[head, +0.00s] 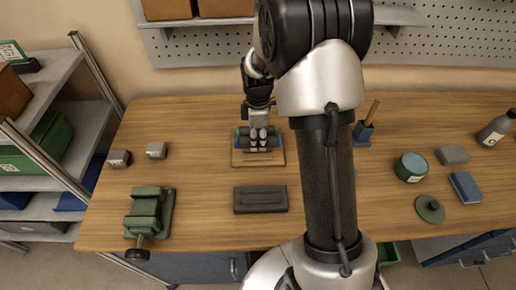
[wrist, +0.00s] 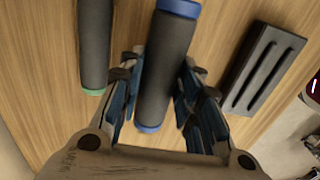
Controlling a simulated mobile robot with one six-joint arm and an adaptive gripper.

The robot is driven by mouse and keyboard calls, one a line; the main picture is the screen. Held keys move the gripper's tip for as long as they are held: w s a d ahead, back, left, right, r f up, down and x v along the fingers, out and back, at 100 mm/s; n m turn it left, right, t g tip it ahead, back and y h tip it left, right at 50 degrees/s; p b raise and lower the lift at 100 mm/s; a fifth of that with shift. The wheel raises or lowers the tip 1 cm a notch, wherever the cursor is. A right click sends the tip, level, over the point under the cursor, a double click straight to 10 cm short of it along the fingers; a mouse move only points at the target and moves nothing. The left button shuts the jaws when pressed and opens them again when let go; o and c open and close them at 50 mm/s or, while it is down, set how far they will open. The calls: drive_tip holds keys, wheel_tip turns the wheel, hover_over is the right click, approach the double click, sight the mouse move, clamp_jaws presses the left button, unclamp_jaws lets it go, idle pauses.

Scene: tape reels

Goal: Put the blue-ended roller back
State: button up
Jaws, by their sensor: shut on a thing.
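The blue-ended roller (wrist: 168,60) is a dark cylinder with blue caps at both ends. In the wrist view it lies between the two fingers of my gripper (wrist: 162,72), which is shut on it. In the head view my gripper (head: 258,140) is over a light wooden board (head: 258,163), with dark rollers at its fingers and partly hidden by them. A green-ended roller (wrist: 95,45) lies beside the held one, to its left in the wrist view, apart from it. I cannot tell whether the held roller touches the board.
A dark block with two grooves (head: 260,199) lies in front of the board; it also shows in the wrist view (wrist: 262,70). A green tin (head: 410,167) and blue block (head: 465,187) are right.

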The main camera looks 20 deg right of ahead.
sight(258, 147)
drive_tip(key=shift+f+b, duration=0.55)
drive_tip(key=shift+f, duration=1.6)
drive_tip(key=shift+f+b, duration=0.3)
drive_tip(key=shift+f, duration=0.2)
drive_tip(key=o, duration=1.2)
drive_tip(key=shift+r, duration=0.1)
